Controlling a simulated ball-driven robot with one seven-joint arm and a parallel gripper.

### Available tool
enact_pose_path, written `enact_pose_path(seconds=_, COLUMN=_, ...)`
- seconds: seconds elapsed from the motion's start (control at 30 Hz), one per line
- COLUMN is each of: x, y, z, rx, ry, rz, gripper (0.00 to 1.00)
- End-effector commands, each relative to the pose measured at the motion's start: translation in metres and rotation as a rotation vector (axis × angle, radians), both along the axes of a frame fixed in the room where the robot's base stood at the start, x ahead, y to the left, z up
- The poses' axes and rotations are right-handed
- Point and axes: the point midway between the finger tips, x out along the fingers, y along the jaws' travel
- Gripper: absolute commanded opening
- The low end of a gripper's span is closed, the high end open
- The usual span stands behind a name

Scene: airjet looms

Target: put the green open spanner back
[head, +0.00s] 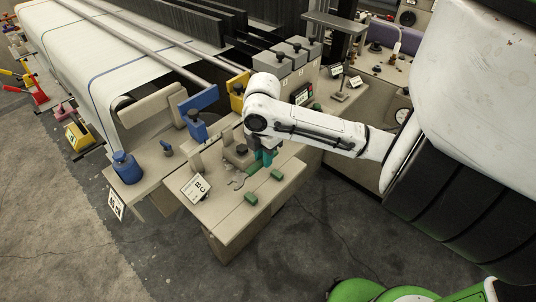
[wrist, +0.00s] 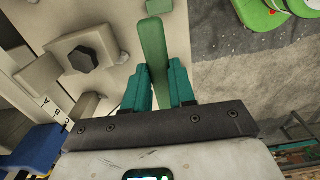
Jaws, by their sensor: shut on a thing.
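My gripper (wrist: 159,88) has two teal fingers, and they are shut on a long green bar, the green open spanner (wrist: 153,48). In the head view my gripper (head: 264,157) is low over the beige worktop (head: 226,208). A grey open-jawed spanner shape (head: 238,181) shows on the worktop just left of my gripper. I cannot tell if it is a marking or a tool, or whether the held spanner touches the worktop.
Small green blocks (head: 251,198) sit on the worktop around the grey shape. A labelled card (head: 195,187) stands at its left edge. A clamp with a dark knob (wrist: 82,58) is beside my gripper. Blue (head: 198,112) and yellow (head: 238,92) brackets stand behind. Grey floor is clear in front.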

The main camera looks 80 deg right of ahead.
Motion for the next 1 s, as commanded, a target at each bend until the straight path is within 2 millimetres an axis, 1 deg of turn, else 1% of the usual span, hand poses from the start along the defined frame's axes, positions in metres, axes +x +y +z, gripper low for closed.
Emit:
enact_pose_path(seconds=0.03, x=-0.006, y=-0.001, z=0.001, rx=-0.001, ry=-0.001, rz=0.008, gripper=0.0)
enact_pose_path(seconds=0.13, x=-0.012, y=-0.001, z=0.0, rx=0.0, ry=0.0, rz=0.021, gripper=0.0)
enact_pose_path(seconds=0.63, x=-0.015, y=-0.005, z=-0.002, rx=-0.004, ry=0.001, rz=0.024, gripper=0.0)
enact_pose_path(seconds=0.77, x=-0.014, y=-0.004, z=-0.011, rx=-0.002, ry=0.0, rz=0.024, gripper=0.0)
enact_pose_path(seconds=1.0, x=-0.014, y=-0.004, z=-0.035, rx=-0.002, ry=0.0, rz=0.023, gripper=0.0)
